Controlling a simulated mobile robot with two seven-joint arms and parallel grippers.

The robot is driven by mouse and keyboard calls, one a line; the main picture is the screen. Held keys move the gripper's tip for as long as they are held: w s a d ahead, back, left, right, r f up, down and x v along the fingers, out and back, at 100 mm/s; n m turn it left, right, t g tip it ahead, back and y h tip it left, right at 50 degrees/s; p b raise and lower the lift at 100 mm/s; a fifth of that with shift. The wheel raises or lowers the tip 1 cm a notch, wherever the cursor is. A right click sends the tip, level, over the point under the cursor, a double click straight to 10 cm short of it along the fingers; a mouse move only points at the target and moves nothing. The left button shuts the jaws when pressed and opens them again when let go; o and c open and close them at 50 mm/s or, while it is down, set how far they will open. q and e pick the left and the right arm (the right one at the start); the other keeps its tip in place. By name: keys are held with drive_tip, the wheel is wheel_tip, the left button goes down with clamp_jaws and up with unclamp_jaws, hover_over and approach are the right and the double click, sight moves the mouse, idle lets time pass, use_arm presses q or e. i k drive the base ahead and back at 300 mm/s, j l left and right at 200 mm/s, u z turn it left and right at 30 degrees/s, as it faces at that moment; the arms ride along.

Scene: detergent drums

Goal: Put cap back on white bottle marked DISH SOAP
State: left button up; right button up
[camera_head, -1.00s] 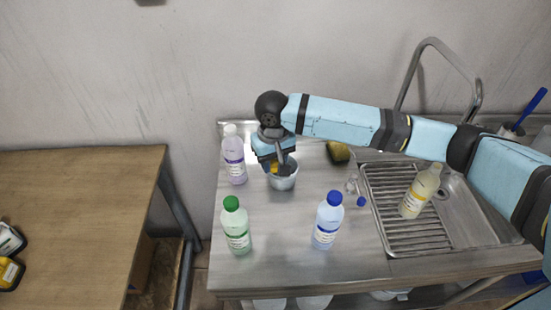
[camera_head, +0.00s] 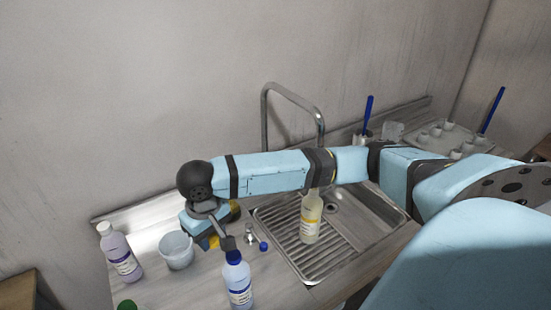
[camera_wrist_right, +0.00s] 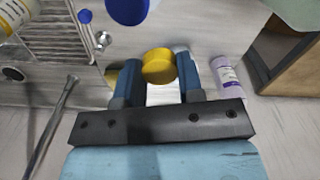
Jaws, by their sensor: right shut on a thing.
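My right gripper (camera_head: 214,240) is shut on a yellow cap (camera_wrist_right: 158,66), which shows between the two blue fingers in the right wrist view. It hangs above the counter, between the grey-white tub and the blue-capped bottle in the head view. A cream bottle with a yellow label (camera_head: 311,222) stands upright on the ribbed drainboard to the right; my arm hides its top. Its label is too small to read. My left gripper is not in view.
The grey-white tub (camera_head: 176,252), purple-labelled bottle (camera_head: 121,256) and blue-capped bottle (camera_head: 238,285) stand on the counter. A loose blue cap (camera_head: 263,246) lies by the drainboard (camera_head: 289,251). A green cap (camera_head: 127,305) shows at the bottom edge. The faucet (camera_head: 265,112) rises behind the sink.

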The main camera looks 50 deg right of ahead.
sight(312, 204)
drive_tip(key=z, duration=2.15)
drive_tip(key=i+l, duration=0.1)
drive_tip(key=l, duration=0.25)
drive_tip(key=i+l, duration=0.1)
drive_tip(key=l, duration=0.25)
drive_tip(key=i+l, duration=0.1)
drive_tip(key=l, duration=0.3)
